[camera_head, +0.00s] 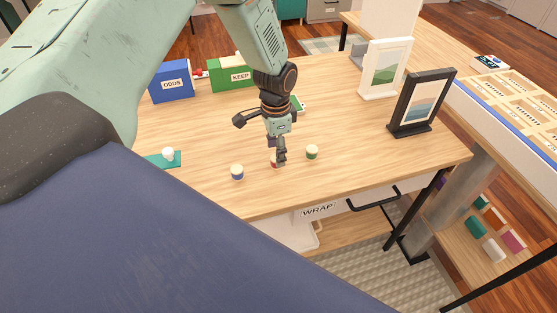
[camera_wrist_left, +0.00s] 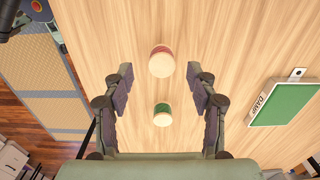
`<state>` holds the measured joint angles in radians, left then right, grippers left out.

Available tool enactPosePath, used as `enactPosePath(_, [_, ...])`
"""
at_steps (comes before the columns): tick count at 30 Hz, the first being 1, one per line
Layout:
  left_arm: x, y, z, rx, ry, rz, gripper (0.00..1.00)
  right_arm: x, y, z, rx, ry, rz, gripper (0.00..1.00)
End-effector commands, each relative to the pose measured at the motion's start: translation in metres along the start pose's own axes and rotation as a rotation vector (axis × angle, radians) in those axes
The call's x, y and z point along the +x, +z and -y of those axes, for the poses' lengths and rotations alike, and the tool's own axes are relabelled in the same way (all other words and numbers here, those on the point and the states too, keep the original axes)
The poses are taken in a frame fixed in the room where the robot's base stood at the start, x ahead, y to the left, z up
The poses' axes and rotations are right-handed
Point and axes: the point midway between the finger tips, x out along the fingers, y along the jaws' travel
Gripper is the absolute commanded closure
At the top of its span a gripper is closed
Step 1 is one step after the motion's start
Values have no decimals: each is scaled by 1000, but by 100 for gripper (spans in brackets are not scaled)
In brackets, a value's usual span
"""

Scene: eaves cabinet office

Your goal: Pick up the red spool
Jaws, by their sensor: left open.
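The red spool (camera_head: 273,163) stands upright on the wooden table, partly hidden behind my left gripper (camera_head: 280,157) in the head view. In the left wrist view the red spool (camera_wrist_left: 161,63) has a pale top and lies centred, just past the line between the fingertips. My left gripper (camera_wrist_left: 160,76) is open with nothing between its fingers, pointing down above the table. Whether it touches the spool I cannot tell. A green spool (camera_head: 312,152) stands to the right; it also shows in the wrist view (camera_wrist_left: 162,115). My right gripper is not in view.
A blue spool (camera_head: 237,173) stands to the left. Behind are a blue ODDS box (camera_head: 172,83) and a green KEEP box (camera_head: 231,76). A green DAMP pad (camera_wrist_left: 283,104) lies nearby. Two picture frames, white (camera_head: 384,70) and black (camera_head: 421,103), stand at the right.

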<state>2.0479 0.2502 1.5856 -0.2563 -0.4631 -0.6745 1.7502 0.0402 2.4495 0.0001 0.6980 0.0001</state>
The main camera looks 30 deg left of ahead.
Motion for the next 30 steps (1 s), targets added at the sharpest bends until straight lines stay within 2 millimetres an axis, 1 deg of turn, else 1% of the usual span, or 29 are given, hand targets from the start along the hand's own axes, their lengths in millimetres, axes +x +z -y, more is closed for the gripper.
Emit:
enactPosePath(1, [10, 0, -2, 2, 1, 3, 42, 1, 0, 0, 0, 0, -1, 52])
enactPosePath(6, [30, -2, -2, 3, -1, 1, 42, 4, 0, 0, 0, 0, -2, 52])
enactPosePath(9, [34, -3, -2, 4, -1, 0, 42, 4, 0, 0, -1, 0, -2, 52])
enactPosePath(15, [34, -5, -1, 3, -1, 0, 42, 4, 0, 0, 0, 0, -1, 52])
enactPosePath(17, [34, -6, 0, 3, -1, 0, 46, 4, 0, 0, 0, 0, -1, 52])
enactPosePath(30, [34, -5, 0, 3, -1, 0, 84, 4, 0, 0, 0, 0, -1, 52])
